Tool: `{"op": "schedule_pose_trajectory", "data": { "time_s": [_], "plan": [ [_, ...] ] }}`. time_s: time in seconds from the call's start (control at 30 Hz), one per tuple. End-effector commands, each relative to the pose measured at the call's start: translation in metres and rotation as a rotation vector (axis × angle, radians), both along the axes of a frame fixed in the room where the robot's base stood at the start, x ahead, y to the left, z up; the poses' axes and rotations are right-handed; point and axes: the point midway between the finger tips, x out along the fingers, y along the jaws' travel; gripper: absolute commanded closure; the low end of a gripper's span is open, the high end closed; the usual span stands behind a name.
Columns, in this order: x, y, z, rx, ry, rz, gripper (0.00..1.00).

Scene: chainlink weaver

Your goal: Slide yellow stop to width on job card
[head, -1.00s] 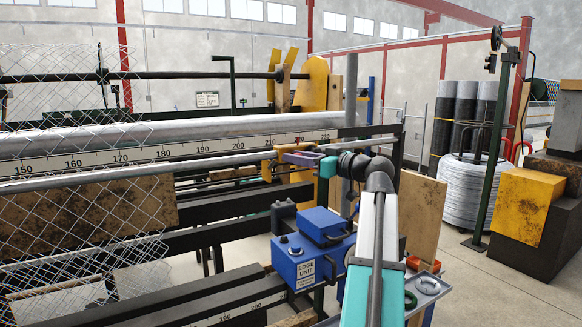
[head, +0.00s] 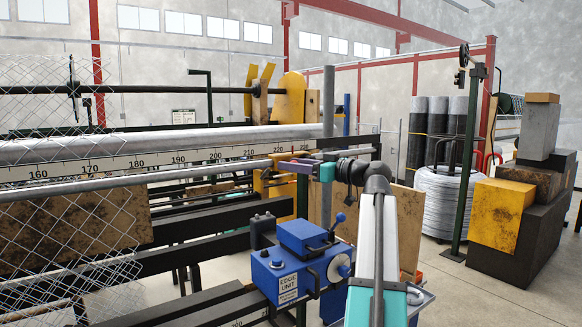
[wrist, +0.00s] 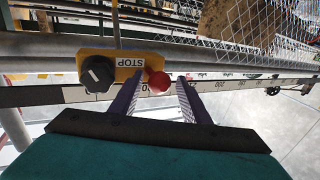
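The yellow stop (wrist: 118,66) sits on the long rail in the wrist view, with a black knob (wrist: 97,75), an upside-down STOP label and a red ball (wrist: 157,81). In the head view, the stop (head: 262,184) is near the right end of the scale (head: 165,160), around the 210s; its exact reading cannot be told. My gripper (wrist: 157,98) is open, its purple fingers on either side of the red ball with gaps visible. My gripper also shows in the head view (head: 294,167). A small white card (head: 183,117) hangs at the back; its text is too small to read.
Chain-link mesh (head: 65,200) hangs at the left. A wire coil (head: 447,203), a green post (head: 470,150) and yellow and dark blocks (head: 498,210) stand at the right. Some floor at the right is bare.

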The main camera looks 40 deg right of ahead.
Motion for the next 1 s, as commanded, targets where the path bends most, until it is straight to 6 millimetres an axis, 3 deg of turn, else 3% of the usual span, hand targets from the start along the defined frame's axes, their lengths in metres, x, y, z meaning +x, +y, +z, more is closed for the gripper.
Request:
{"op": "schedule_pose_trajectory", "data": {
  "time_s": [0.47,1.0],
  "plan": [
    [-0.003,0.002,-0.002,0.000,0.001,0.004,0.58],
    [-0.071,-0.015,-0.003,-0.001,0.000,0.003,0.58]
  ]
}}
